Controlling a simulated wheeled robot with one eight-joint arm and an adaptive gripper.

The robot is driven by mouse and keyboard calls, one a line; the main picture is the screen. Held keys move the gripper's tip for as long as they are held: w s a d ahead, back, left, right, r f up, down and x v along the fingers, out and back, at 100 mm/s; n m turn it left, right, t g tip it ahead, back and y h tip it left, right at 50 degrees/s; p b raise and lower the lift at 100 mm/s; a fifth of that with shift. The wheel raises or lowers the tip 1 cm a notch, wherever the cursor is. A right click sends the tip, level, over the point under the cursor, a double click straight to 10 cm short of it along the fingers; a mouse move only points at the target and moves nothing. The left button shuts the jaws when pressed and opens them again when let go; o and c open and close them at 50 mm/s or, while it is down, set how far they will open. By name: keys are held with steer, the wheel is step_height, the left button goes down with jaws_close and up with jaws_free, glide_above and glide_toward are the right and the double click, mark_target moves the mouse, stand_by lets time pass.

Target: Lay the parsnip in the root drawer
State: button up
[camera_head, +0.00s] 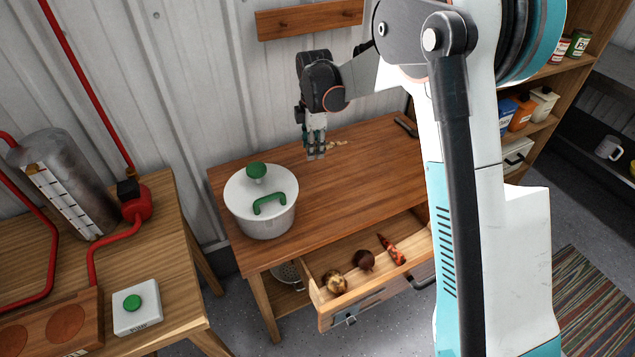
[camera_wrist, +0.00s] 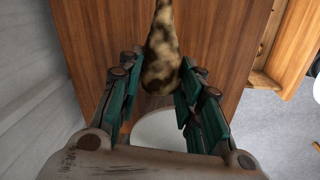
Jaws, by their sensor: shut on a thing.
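The parsnip, mottled tan and brown, shows in the wrist view (camera_wrist: 162,50) with its thick end between my fingers and its thin end pointing away. In the head view a pale bit of it (camera_head: 338,144) shows just right of my gripper (camera_head: 316,153), which is over the back of the wooden table. My gripper is shut on the parsnip, as the wrist view (camera_wrist: 160,88) also shows. The root drawer (camera_head: 352,308) is pulled open at the table's front. In it lie a brownish round root (camera_head: 335,282), a dark red beet (camera_head: 363,260) and an orange carrot (camera_head: 392,249).
A white lidded pot (camera_head: 265,215) with green handles stands on the table (camera_head: 340,195), left of my gripper. A dark object (camera_head: 405,127) lies at the back right. Shelves (camera_head: 560,75) stand at right. My arm hides the drawer's right end.

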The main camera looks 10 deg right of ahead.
mark_target(314, 188)
step_height(314, 188, down, 15)
steer(key=b, duration=0.4)
steer(key=shift+r, duration=0.25)
steer(key=o, duration=0.6)
steer(key=shift+f, duration=0.2)
steer(key=o, duration=0.5)
steer(key=shift+c, duration=0.2)
steer(key=r+p, duration=0.1)
steer(key=r, duration=0.3)
steer(key=r+p, duration=0.1)
steer(key=r, duration=0.3)
steer(key=s+r+p, duration=0.1)
steer(key=r, duration=0.3)
steer(key=shift+s+d+r+p, duration=0.1)
steer(key=shift+r+p, duration=0.15)
steer(key=shift+p, duration=0.1)
